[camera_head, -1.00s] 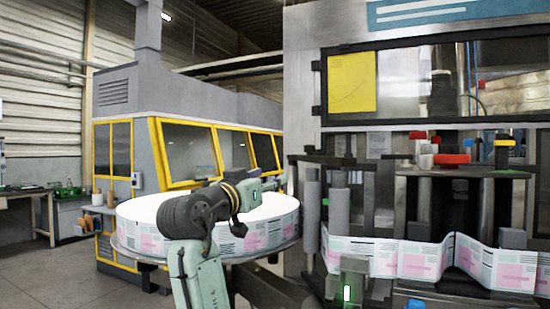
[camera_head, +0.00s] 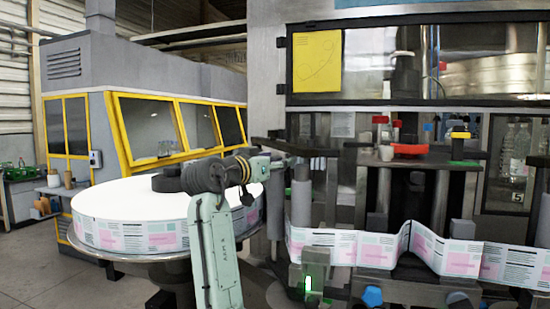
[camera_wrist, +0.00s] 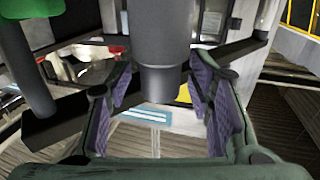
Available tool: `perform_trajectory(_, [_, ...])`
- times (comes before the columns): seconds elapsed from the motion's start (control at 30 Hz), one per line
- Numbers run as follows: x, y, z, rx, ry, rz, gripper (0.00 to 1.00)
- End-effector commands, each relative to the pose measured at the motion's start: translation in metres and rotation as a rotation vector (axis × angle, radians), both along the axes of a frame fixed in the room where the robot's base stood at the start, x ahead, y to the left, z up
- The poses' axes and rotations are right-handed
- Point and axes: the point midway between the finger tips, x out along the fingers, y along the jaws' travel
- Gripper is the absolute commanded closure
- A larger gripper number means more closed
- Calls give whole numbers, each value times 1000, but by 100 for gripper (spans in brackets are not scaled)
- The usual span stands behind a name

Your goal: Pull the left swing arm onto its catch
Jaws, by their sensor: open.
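The left swing arm (camera_head: 297,148) shows as a dark bar at the left of the labelling machine, with an upright grey roller (camera_head: 301,205) below it. My gripper (camera_head: 279,167) is beside the bar, just left of the roller, and is small and partly hidden in the head view. In the wrist view my gripper (camera_wrist: 162,78) is open, with its purple-padded fingers on either side of a dark grey cylinder (camera_wrist: 160,35). Whether the pads touch the cylinder is unclear. The catch cannot be made out for certain.
A large white label reel (camera_head: 150,205) lies on a round table to the left of my arm. A label web (camera_head: 385,248) runs across the front of the machine. A green-lit sensor block (camera_head: 309,283) stands below the roller.

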Motion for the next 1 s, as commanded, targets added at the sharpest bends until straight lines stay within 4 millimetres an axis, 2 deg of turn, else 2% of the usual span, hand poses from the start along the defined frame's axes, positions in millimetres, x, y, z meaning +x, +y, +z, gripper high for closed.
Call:
perform_trajectory(0.27, [2, -1, -1, 0, 0, 1, 53])
perform_trajectory(1.0, [1, -2, -1, 1, 2, -3, 100])
